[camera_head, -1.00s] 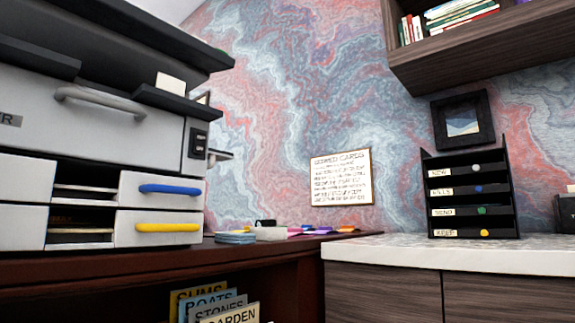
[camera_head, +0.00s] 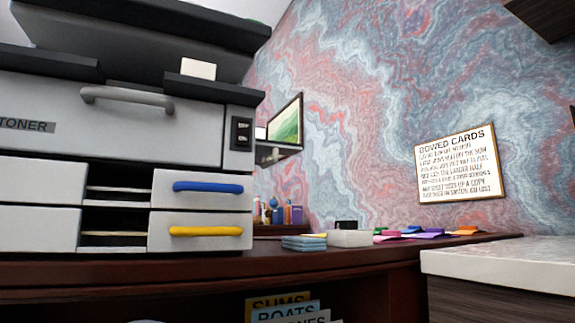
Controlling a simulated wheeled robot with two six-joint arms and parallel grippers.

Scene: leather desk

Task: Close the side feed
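A grey and white printer (camera_head: 120,125) with a TONER label fills the left of the view. A thin dark ledge with a light edge (camera_head: 278,150) juts out past its right side. This may be the side feed, folded out, but I cannot tell for sure, and its joint with the printer is hidden. The printer's front has a grey bar handle (camera_head: 127,97), a blue handle (camera_head: 208,187) and a yellow handle (camera_head: 206,231). A black switch panel (camera_head: 242,134) sits at the front right corner. Neither of my grippers is in view.
The printer stands on a dark red-brown desk (camera_head: 350,257). Right of it are a blue stack (camera_head: 303,243), a white box (camera_head: 350,238) and several coloured cards. Labelled folders (camera_head: 283,308) stand below. A pale-topped counter (camera_head: 500,262) is at right, and a sign (camera_head: 460,163) hangs behind.

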